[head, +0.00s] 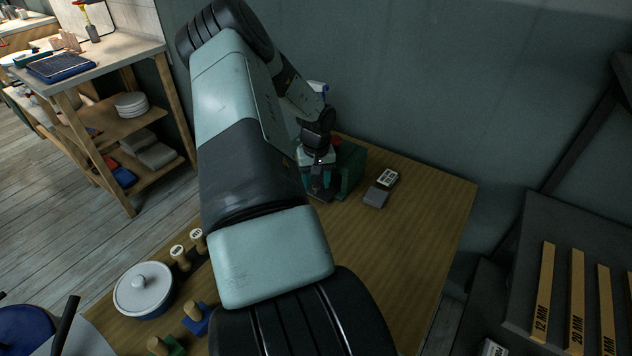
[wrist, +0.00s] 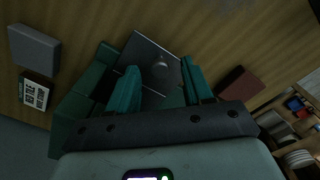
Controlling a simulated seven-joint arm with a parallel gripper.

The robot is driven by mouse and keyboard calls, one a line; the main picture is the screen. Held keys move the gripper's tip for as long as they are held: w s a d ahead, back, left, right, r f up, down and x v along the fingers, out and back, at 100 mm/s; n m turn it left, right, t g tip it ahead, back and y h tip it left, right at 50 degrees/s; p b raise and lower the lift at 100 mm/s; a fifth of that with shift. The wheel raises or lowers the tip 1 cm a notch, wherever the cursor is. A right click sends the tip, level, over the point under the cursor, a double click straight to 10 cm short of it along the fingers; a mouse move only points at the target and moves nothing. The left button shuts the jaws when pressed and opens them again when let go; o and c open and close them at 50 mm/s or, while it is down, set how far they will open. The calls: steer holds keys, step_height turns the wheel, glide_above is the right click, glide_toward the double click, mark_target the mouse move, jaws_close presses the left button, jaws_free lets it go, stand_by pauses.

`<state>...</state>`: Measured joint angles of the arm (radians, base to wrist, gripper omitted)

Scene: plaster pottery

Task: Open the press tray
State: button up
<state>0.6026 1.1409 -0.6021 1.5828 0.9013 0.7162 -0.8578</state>
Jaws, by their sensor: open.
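The dark green press (head: 352,168) stands on the wooden table near the wall, partly hidden behind my gripper (head: 318,192) in the head view. In the wrist view the press (wrist: 98,82) shows to the left of and behind my fingers. I cannot tell how far out the tray is.
A grey block (head: 375,197) and a white-labelled block (head: 387,178) lie right of the press. A reddish-brown block (wrist: 239,86) lies right of my fingers in the wrist view. A lidded pot (head: 143,290) and wooden-handled stamps (head: 180,257) stand at the front left. The table's right side is clear.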

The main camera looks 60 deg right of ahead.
steer(key=shift+f, duration=0.3)
jaws_close()
